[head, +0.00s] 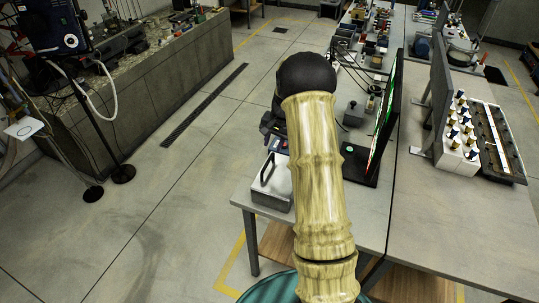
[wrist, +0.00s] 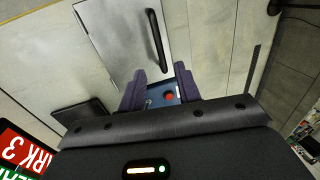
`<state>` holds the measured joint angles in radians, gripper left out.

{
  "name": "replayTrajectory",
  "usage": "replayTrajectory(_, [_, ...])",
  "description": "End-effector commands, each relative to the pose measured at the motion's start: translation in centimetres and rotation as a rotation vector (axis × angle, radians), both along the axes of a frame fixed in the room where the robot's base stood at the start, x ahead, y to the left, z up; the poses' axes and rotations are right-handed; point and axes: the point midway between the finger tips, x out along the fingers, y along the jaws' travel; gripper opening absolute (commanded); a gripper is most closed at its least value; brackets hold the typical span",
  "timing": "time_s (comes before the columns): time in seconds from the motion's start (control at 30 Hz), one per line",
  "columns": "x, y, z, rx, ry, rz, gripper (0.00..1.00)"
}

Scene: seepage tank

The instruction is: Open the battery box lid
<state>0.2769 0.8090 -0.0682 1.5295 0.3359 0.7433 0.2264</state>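The battery box (head: 263,198) is a grey box at the near left corner of the table, with a light top and a black bar handle (head: 266,169). In the wrist view its pale grey lid (wrist: 118,38) looks flat, and the black handle (wrist: 156,40) runs along its right part. My gripper (wrist: 160,72) has its two purple fingers apart, beside the box at the lid's edge. A blue panel with a red round spot (wrist: 168,96) shows between the fingers; I cannot tell whether they touch it. In the head view my arm hides most of the gripper.
A screen on a black stand (head: 383,120) stands just right of my arm. Connectors and instruments crowd the table's far part. A second table (head: 426,190) at right holds a panel of knobs (head: 460,130).

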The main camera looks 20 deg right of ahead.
Motion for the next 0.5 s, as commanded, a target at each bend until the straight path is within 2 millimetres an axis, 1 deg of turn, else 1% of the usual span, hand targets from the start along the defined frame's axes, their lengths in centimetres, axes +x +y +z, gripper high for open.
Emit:
replayTrajectory(0.1, [0.2, 0.3, -2.0, 0.001, 0.005, 0.002, 0.33])
replayTrajectory(0.3, [0.7, 0.8, -5.2, 0.001, 0.003, 0.001, 0.33])
replayTrajectory(0.5, [1.1, 1.1, -7.4, 0.001, 0.001, 0.001, 0.33])
